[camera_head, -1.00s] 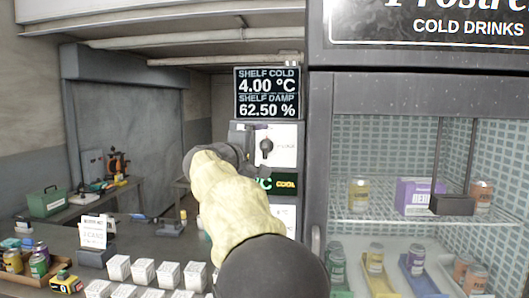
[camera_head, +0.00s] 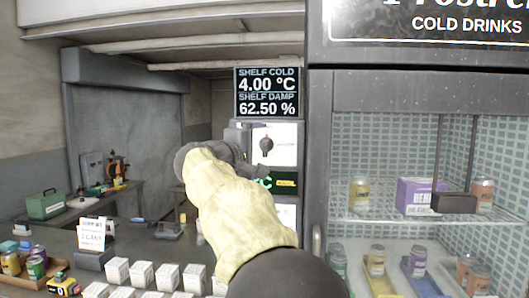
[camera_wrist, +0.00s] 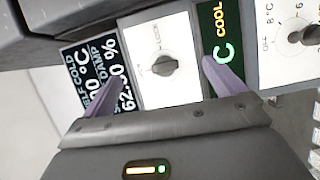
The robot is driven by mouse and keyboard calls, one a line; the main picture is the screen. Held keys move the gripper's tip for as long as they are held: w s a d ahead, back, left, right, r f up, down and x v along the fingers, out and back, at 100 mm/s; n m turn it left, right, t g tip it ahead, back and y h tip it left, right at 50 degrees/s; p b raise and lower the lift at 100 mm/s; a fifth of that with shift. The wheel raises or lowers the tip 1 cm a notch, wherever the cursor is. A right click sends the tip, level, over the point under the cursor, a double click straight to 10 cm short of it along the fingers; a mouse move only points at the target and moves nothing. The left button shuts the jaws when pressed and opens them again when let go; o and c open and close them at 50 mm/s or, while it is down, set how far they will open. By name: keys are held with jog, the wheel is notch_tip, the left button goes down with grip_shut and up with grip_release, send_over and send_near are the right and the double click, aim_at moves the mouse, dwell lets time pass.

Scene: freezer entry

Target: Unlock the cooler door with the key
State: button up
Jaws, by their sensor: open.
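A white lock panel (camera_head: 285,143) with a dark knob or key (camera_head: 266,145) at its centre is on the column left of the cooler. The cooler door (camera_head: 430,90) has a dark frame and glass and looks shut. In the wrist view the dark knob or key (camera_wrist: 163,66) stands out from the white plate, beside the letters "LOCK". My gripper (camera_wrist: 164,73) is open, its two purple fingers apart on either side of the knob in the picture. I see no contact. In the head view my arm hides the gripper's fingers.
In the wrist view a second dial (camera_wrist: 300,36) is at the right. White boxes (camera_head: 141,273) and cans (camera_head: 36,267) stand on the counter at lower left.

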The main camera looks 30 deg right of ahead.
jog(key=shift+s+a+b, duration=0.5)
jog(key=shift+s+b, duration=0.1)
jog(key=shift+s, duration=0.15)
jog(key=shift+s+a+b, duration=0.55)
jog(key=shift+s, duration=0.25)
jog(key=shift+s+a+b, duration=0.5)
jog(key=shift+s+b, duration=0.1)
jog(key=shift+s, duration=0.15)
jog(key=s+a+f+g+y+p, duration=0.15)
jog(key=f+y, duration=0.25)
jog(key=f, duration=1)
jog(key=w+a+f+g+y+b, duration=0.15)
jog(key=f+y, duration=0.25)
jog(key=f, duration=1)
jog(key=s+a+f+m+g+y+p, duration=0.1)
jog(key=s+a+f+m+g+y, duration=0.1)
jog(key=s+f, duration=0.8)
jog(key=s+a+f+m+g+y+p, duration=0.1)
jog(key=s+a+f+m+y, duration=0.3)
jog(key=s+f, duration=0.5)
notch_tip(320, 180, down, 3)
jog(key=a+g+y, duration=0.1)
jog(key=a, duration=0.1)
jog(key=shift+s+a+r, duration=0.15)
jog(key=shift+s+a, duration=0.2)
jog(key=shift+s, duration=0.05)
jog(key=shift+c, duration=0.2)
